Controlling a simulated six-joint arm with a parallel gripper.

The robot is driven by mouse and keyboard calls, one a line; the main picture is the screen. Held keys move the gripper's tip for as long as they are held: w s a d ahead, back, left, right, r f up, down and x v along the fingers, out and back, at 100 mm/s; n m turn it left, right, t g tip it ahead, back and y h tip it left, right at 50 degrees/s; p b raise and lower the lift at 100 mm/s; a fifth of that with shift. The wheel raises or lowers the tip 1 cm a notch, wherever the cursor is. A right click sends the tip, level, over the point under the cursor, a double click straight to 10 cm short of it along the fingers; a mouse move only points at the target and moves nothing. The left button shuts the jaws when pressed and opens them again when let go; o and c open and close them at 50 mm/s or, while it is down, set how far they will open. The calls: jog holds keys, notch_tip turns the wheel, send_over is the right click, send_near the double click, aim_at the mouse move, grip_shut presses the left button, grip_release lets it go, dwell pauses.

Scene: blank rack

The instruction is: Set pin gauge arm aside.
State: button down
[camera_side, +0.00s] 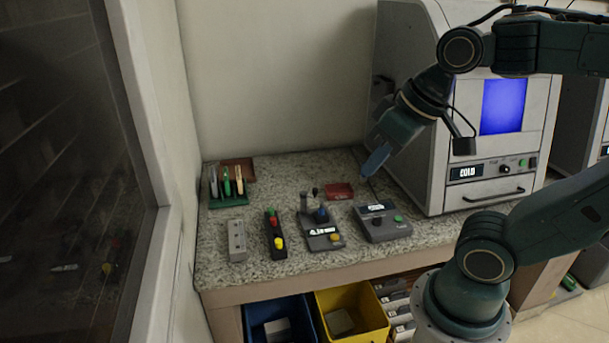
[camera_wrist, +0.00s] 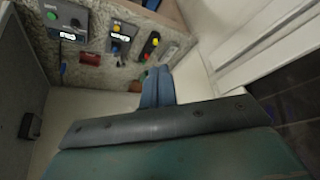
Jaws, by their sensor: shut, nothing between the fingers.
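The pin gauge (camera_side: 322,232) is a dark grey unit with a yellow button, a white label and a blue part on the counter. Its arm (camera_side: 305,203) appears as a short grey upright at the rear left, with a black knob close by. In the wrist view the gauge (camera_wrist: 119,40) is small near the top, and its arm is hard to make out. My gripper (camera_side: 366,173) is shut and empty, its blue fingers pointing down and left, above and behind the gauge, apart from it. In the wrist view the fingers (camera_wrist: 157,74) are together.
A grey box with a green button (camera_side: 383,223) stands right of the gauge, a black button box (camera_side: 275,236) and grey block (camera_side: 237,240) left. A red tray (camera_side: 339,191) lies behind. A green tool rack (camera_side: 228,201) stands back left. A large machine (camera_side: 415,150) bounds the right.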

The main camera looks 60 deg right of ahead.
jog(key=w+d+m+g+y, duration=0.1)
jog(key=w+d+m+g, duration=0.1)
jog(key=w+d+m, duration=0.5)
jog(key=w+d+m+g, duration=0.1)
jog(key=w+d+m, duration=0.3)
jog(key=w, duration=0.5)
jog(key=w+d+f+m+y, duration=0.1)
jog(key=d+f+m, duration=0.3)
jog(key=d+f, duration=0.3)
jog(key=w+d+f+m+g+y, duration=0.1)
jog(key=d+f+m, duration=0.4)
jog(key=d, duration=0.8)
jog(key=shift+w+f+m+y, duration=0.3)
jog(key=shift+w+f+y, duration=0.3)
jog(key=shift+f, duration=0.6)
jog(key=w+a+f, duration=0.2)
jog(key=a+f, duration=0.5)
jog(key=f, duration=0.2)
jog(key=shift+w+f, duration=0.2)
